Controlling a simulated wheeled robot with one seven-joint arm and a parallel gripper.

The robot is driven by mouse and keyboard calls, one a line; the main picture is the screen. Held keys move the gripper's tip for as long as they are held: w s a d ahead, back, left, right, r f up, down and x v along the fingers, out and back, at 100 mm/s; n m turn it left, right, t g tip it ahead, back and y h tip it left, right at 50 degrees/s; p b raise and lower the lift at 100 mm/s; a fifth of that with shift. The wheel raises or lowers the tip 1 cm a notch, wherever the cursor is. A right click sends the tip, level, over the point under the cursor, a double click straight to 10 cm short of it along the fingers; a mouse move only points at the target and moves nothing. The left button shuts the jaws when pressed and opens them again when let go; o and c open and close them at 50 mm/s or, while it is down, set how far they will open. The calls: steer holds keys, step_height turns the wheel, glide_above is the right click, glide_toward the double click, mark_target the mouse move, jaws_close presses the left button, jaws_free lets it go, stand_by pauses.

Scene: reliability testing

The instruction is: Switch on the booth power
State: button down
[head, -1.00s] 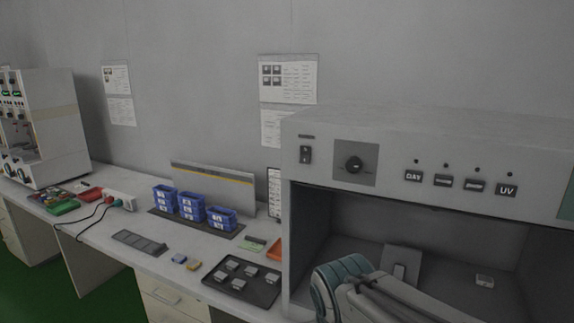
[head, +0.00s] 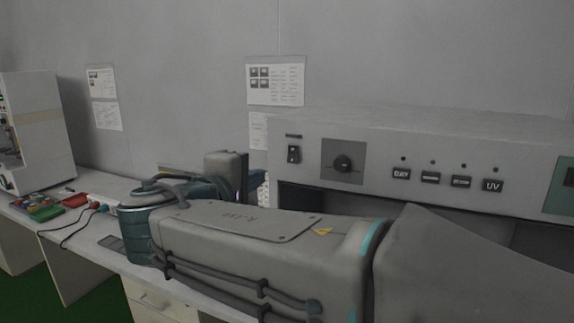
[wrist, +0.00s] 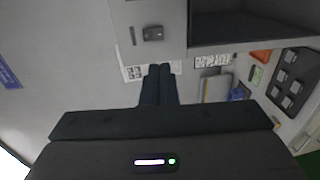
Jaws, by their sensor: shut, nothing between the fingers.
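The booth (head: 420,140) is a grey cabinet with a control panel along its top front. Its power switch (head: 293,154) is a small dark rocker with a label above it, at the panel's left end. The rocker also shows near the top of the wrist view (wrist: 153,34), past my fingertips. My gripper (head: 260,180) is left of the booth, below the switch's height in the head view. In the wrist view its dark fingers (wrist: 160,70) are together and empty, apart from the switch. The booth's interior looks dark. I cannot tell the rocker's position.
My arm covers much of the bench and booth opening. A tray of small parts (wrist: 291,80) shows in the wrist view. Papers (head: 276,80) hang on the wall behind.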

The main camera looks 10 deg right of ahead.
mark_target(292, 161)
steer(key=shift+d, duration=0.1)
steer(key=p+x, duration=0.3)
steer(key=x, duration=1)
steer(key=shift+w+d, duration=0.15)
steer(key=shift+w, duration=0.15)
steer(key=shift+w+d+f, duration=0.1)
steer(key=shift+w, duration=0.05)
steer(key=shift+f+b, duration=0.15)
steer(key=shift+b, duration=0.15)
steer(key=shift+w+d+f+b, duration=0.15)
steer(key=shift+f+b, duration=0.1)
steer(key=shift+b, duration=0.8)
steer(key=shift+r+p, duration=0.3)
steer(key=shift+r, duration=0.05)
steer(key=shift+f, duration=0.15)
steer(key=f+b+v, duration=0.3)
steer(key=b+v, duration=0.1)
steer(key=v, duration=0.9)
steer(key=shift+s+a, duration=0.35)
steer(key=shift+s, duration=0.15)
